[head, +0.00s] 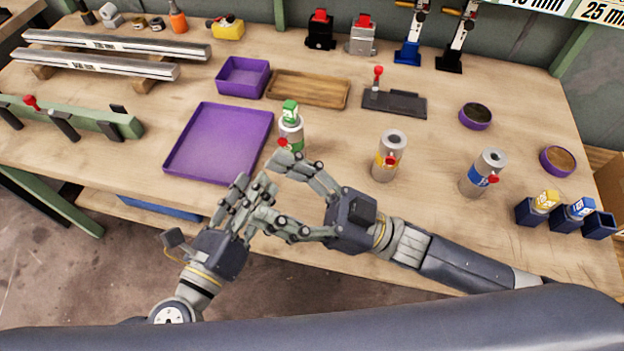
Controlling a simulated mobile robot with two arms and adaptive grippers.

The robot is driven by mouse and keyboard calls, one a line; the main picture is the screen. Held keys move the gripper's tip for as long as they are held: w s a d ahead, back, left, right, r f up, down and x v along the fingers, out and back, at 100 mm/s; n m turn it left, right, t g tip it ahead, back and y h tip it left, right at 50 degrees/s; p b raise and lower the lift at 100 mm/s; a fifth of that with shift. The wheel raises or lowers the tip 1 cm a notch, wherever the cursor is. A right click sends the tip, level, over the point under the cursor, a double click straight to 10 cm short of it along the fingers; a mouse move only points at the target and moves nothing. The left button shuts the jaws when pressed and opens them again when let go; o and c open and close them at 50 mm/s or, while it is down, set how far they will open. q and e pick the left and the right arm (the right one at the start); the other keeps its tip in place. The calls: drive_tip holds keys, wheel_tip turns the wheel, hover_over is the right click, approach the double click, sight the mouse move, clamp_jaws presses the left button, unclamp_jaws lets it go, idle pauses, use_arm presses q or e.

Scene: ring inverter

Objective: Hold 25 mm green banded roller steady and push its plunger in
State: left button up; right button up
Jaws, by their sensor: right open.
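The green banded roller (291,136) stands upright on the bench, right of the large purple tray. A green and white block (290,112) sits on its top, and its red plunger knob (283,142) sticks out at the lower left. My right gripper (265,188) is open, its fingers spread in front of the roller; the upper finger reaches close to the roller's base, and I cannot tell whether it touches. My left gripper (254,184) is below and left of the roller, its fingers overlapping the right gripper's in the picture. Nothing shows in either gripper.
A yellow banded roller (389,160) and a blue banded roller (484,174) stand to the right, with red knobs. The purple tray (185,172) is left, a wooden tray (335,104) behind. Small blue bins (528,213) stand near the right edge.

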wheel_tip(320, 180, down, 5)
drive_tip(key=d+n+h, duration=0.1)
drive_tip(key=n+h, duration=0.1)
drive_tip(key=n, duration=0.6)
drive_tip(key=n+t+h, duration=0.8)
drive_tip(key=n+t, duration=0.2)
drive_tip(key=n, duration=0.5)
hover_over(297, 151)
drive_tip(key=s+d, duration=0.4)
drive_tip(key=s+f+h, duration=0.1)
drive_tip(key=f+h, duration=0.1)
drive_tip(key=f, duration=0.1)
drive_tip(key=s+a+f+n+h, duration=0.1)
drive_tip(key=f+h, duration=0.1)
drive_tip(key=f, duration=0.1)
drive_tip(key=s+f+h, duration=0.1)
drive_tip(key=f+h, duration=0.2)
drive_tip(key=shift+s+a+f+n+t, duration=0.25)
drive_tip(key=shift+s+f+n+t, duration=0.05)
drive_tip(key=shift+s+n, duration=0.1)
drive_tip(key=x, duration=1)
drive_tip(key=shift+w, duration=0.35)
